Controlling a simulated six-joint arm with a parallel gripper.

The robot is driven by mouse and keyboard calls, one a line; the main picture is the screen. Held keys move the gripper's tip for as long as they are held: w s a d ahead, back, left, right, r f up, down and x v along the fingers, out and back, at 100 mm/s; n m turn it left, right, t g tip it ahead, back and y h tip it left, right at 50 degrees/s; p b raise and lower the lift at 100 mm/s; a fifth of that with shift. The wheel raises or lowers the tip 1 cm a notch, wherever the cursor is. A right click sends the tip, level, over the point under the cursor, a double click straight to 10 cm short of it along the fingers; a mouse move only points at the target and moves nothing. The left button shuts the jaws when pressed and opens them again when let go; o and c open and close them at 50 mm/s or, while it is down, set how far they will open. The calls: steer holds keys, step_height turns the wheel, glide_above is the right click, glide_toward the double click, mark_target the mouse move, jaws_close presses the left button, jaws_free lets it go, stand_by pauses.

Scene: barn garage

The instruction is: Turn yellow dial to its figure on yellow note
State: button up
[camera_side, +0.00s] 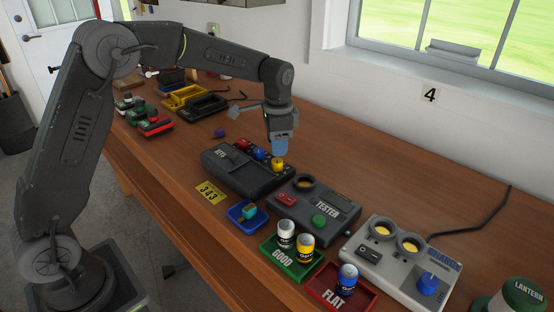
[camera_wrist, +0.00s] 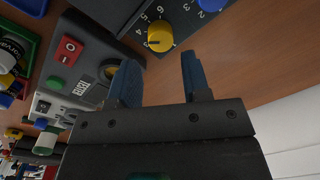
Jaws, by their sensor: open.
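The yellow dial (camera_side: 278,163) is on the near right end of a dark box (camera_side: 228,172), beside a blue dial (camera_side: 259,154) and a red dial (camera_side: 243,143). In the wrist view the yellow dial (camera_wrist: 160,37) shows a dark pointer mark toward the left, with printed figures around it, among them 5 and 6. My gripper (camera_side: 279,146) is just above the yellow dial, its blue fingers apart. In the wrist view my gripper (camera_wrist: 157,70) is open and empty, the dial beyond the fingertips. The yellow note (camera_side: 210,191) lies left of the box; its figures look like 343.
A grey tester (camera_side: 313,207) stands close to the right of the box. A blue tray (camera_side: 247,215), green tray (camera_side: 291,264) and red tray (camera_side: 342,287) lie toward the front. A charger (camera_side: 400,260) is at right.

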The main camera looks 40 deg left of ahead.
mark_target(277, 160)
steer(key=shift+a+f, duration=0.1)
steer(key=shift+f, duration=2.7)
steer(key=shift+w, duration=0.1)
steer(key=c, duration=0.6)
